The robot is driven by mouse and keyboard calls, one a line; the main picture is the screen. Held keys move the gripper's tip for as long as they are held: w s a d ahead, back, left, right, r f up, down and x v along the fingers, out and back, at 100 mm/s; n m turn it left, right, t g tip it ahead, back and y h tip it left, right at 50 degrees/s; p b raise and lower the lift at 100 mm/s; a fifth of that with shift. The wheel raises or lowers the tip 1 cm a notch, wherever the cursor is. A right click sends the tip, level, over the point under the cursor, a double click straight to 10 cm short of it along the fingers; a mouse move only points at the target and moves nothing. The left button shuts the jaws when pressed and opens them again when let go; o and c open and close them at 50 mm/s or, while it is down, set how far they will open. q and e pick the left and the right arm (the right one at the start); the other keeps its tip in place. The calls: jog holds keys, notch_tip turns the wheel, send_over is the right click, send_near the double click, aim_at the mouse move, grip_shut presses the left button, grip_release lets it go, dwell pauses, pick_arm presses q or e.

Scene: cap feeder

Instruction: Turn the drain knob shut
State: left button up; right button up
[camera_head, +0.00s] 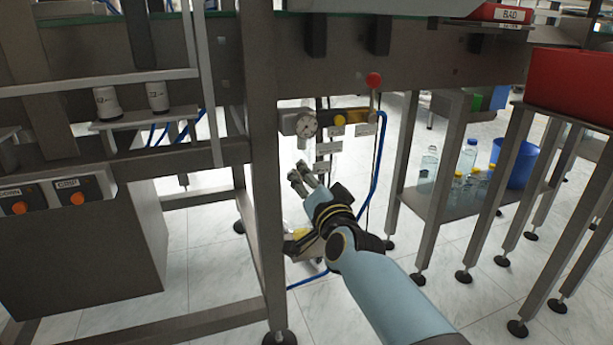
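A pressure gauge (306,125) with a round white dial sits on a small air unit under the machine beam. A yellow knob (339,119) is to its right. A pale bowl (301,150) hangs below the gauge. No drain knob can be clearly made out; the area under the bowl is partly hidden by my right gripper (298,176). That gripper reaches in from the lower right, its fingertips just below the bowl. The fingertips are close together, and whether they touch or hold anything is too small to tell. My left gripper is out of view.
A grey machine post (262,170) stands just left of the gripper. A blue hose (381,175) runs down on the right. A red ball-topped lever (373,79) is above. A shelf (440,205) with bottles and a blue bin (518,165) stands farther right.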

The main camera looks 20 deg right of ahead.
jog(key=shift+c, duration=1)
grip_shut()
